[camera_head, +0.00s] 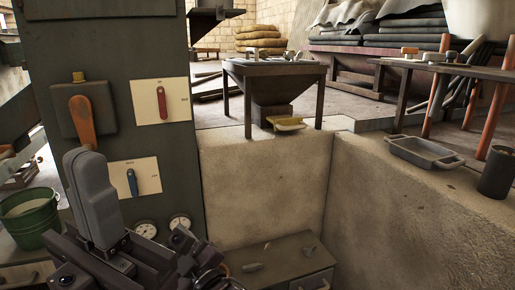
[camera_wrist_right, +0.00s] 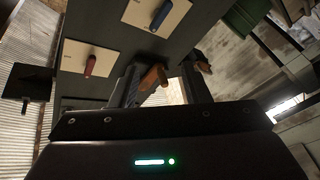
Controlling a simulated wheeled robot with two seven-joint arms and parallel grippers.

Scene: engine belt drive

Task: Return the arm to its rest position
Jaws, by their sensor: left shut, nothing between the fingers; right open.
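In the head view the cabinet carries an orange lever (camera_head: 82,121), a red switch (camera_head: 161,102) and a blue switch (camera_head: 132,182).
A green bucket (camera_head: 30,218) stands at the left. Two gauges (camera_head: 146,229) sit low by the cabinet. A concrete wall (camera_head: 400,215) fills the lower right, with a metal tray (camera_head: 425,151) and a dark cup (camera_head: 497,172) on top. A hopper table (camera_head: 273,70) stands behind.

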